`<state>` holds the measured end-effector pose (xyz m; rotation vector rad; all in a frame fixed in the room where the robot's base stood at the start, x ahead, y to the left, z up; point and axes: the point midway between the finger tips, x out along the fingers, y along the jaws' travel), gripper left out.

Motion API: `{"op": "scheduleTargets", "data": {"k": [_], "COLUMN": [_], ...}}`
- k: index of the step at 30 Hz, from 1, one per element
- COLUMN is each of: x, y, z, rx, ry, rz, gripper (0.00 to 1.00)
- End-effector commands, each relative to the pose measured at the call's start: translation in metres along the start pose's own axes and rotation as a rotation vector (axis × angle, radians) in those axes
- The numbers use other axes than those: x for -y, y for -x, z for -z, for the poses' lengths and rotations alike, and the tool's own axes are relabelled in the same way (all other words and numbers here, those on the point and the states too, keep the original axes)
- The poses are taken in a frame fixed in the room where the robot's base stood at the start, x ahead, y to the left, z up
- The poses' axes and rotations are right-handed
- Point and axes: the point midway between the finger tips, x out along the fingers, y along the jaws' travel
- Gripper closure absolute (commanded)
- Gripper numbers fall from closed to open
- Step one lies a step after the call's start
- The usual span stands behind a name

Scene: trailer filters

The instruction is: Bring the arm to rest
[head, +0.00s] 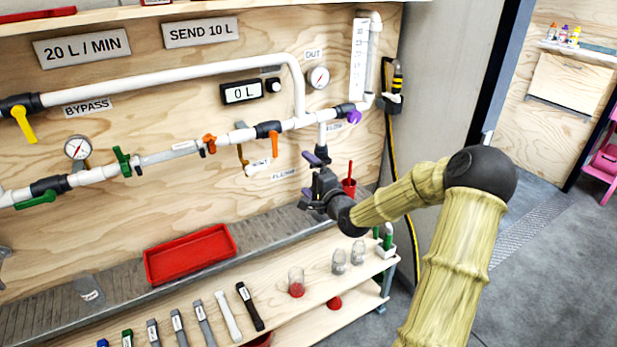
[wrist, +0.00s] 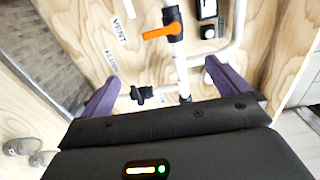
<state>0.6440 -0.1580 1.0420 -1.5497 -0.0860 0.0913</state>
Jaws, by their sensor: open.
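My gripper (head: 311,177) is at the end of my bamboo-like arm (head: 455,240), in front of the pipe panel and below the horizontal white pipe. Its two purple fingers stand apart and hold nothing. In the wrist view the open fingers of my gripper (wrist: 165,82) show with a white pipe and a small black fitting (wrist: 141,95) beyond the gap. I cannot tell whether a finger touches the pipe. The arm is bent at its dark elbow joint and reaches left toward the panel.
A valve with an orange handle (wrist: 162,32) is ahead of the fingers. A red cup (head: 349,187) stands close to the gripper. A red tray (head: 190,254) lies on the grating, and glass jars (head: 340,261) stand on the shelf below. Open floor (head: 560,270) lies to the right.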

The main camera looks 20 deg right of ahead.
Motion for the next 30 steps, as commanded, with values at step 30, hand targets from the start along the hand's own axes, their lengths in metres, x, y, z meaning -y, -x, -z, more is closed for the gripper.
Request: {"op": "scheduleTargets", "data": {"k": [30], "x": [-0.025], "y": [0.144], "z": [-0.148], "rx": [0.516], "ry": [1.035], "rz": [-0.909], "gripper": [0.0]}}
